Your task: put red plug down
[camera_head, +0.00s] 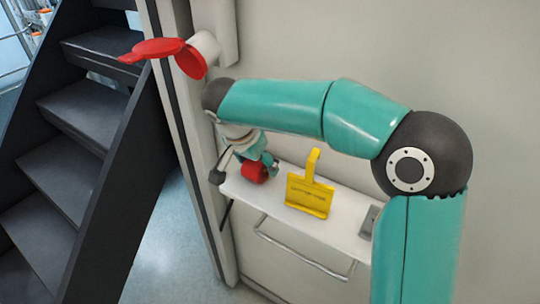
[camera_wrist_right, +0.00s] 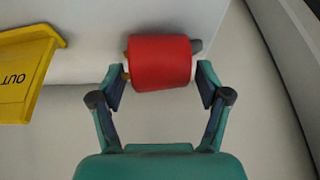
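The red plug (camera_head: 254,172) is a short red cylinder at the left part of a white shelf (camera_head: 345,238). In the right wrist view the red plug (camera_wrist_right: 160,62) lies sideways, with a small grey end at its right and a yellowish bit at its left. My right gripper (camera_head: 266,163) is at the plug, partly hidden by its own arm in the head view. In the wrist view the fingers of my right gripper (camera_wrist_right: 162,76) are spread, one at each side of the plug, with narrow gaps showing. My left gripper is not in view.
A yellow sign (camera_head: 310,196) stands on the shelf right of the plug; its "OUT" lettering shows in the wrist view (camera_wrist_right: 22,75). A rail (camera_head: 300,255) runs below the shelf. A red-capped white pipe (camera_head: 205,48) juts out above. Dark stairs (camera_head: 75,150) are at left.

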